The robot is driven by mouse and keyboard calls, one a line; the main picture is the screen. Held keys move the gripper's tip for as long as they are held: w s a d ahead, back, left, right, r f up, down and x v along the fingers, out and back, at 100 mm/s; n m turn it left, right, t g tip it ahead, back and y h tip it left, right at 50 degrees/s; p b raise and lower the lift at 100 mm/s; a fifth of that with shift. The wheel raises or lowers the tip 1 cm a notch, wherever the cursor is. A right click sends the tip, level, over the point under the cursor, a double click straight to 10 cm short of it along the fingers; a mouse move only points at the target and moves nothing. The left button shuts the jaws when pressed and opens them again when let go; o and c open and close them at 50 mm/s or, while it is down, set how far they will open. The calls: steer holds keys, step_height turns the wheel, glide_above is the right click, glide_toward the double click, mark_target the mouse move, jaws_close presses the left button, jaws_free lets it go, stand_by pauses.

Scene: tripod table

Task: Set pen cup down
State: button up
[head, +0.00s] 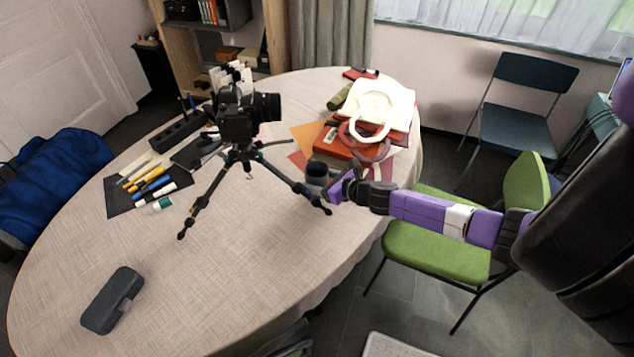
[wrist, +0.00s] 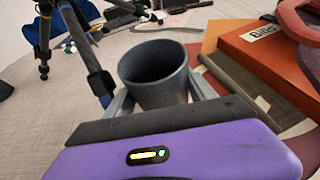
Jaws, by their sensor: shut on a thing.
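The pen cup (head: 317,173) is a dark grey, empty cylinder. In the wrist view the pen cup (wrist: 154,72) stands upright between my two fingers, its open mouth facing up. My gripper (head: 328,184) is purple and black and reaches in from the right; in the wrist view my gripper (wrist: 160,98) is shut on the cup. The cup is over the table (head: 250,260), close to the tripod's right leg. Its base is hidden, so I cannot tell whether it touches the tabletop.
A camera on a tripod (head: 240,125) stands left of the cup, one leg (wrist: 85,50) very close. An orange box (wrist: 268,50) and a white handbag (head: 378,103) lie behind and right. Pens (head: 145,180) lie at left; a dark case (head: 113,300) is at front left. The table's front middle is clear.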

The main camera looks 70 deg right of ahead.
steer(key=shift+f, duration=0.4)
steer(key=shift+f, duration=0.1)
steer(key=o, duration=1.2)
